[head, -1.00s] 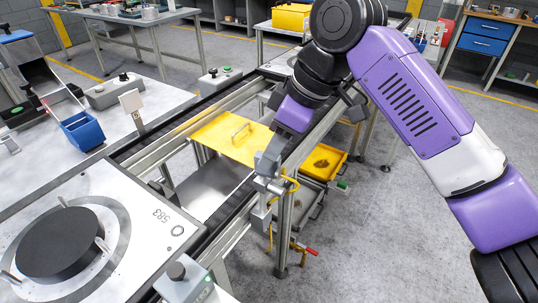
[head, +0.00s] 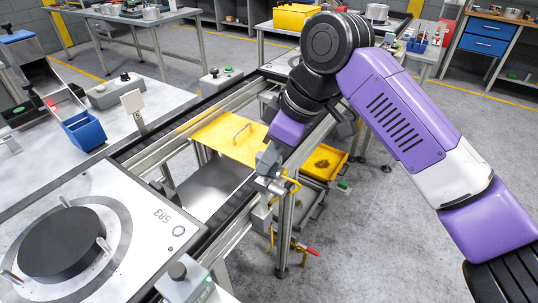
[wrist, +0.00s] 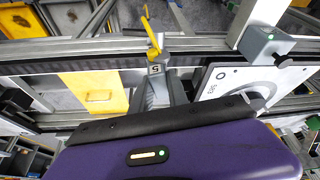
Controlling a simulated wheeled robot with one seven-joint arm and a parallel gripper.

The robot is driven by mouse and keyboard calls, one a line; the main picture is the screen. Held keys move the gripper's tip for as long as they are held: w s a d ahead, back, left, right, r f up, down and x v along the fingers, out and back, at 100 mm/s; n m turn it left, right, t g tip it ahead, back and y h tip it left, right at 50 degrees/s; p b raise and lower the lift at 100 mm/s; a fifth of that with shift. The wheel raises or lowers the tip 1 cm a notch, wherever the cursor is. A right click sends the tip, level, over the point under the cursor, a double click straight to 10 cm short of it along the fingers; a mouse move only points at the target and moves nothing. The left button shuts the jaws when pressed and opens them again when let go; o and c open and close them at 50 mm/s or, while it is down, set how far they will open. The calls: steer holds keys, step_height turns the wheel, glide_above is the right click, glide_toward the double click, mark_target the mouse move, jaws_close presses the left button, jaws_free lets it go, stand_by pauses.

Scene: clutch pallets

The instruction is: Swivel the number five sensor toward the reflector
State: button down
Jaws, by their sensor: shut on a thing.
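The number five sensor (wrist: 155,69) is a small grey block with a "5" on its face and a yellow cable at its far end, in the wrist view. In the head view the sensor (head: 268,185) sits on the conveyor's near side rail. My gripper (wrist: 160,92) is shut on it, with a finger on each side. In the head view my gripper (head: 270,165) comes down on it from above and partly hides it. A white square plate on a short post, which looks like the reflector (head: 133,103), stands across the conveyor.
A pallet marked 583 (head: 150,208) with a black disc rests on the conveyor at lower left. A yellow plate with a handle (head: 225,138) lies beyond the sensor. A grey button box (head: 183,283) is in front. The floor at right is clear.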

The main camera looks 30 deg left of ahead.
steer(key=shift+s+r+m+p, duration=0.15)
steer(key=shift+r+m+p, duration=0.1)
steer(key=shift+m+p, duration=0.65)
steer(key=shift+f+m+t+p, duration=0.25)
steer(key=shift+m+t+p, duration=0.25)
steer(key=c, duration=1.3)
jaws_free()
steer(key=shift+v, duration=3.9)
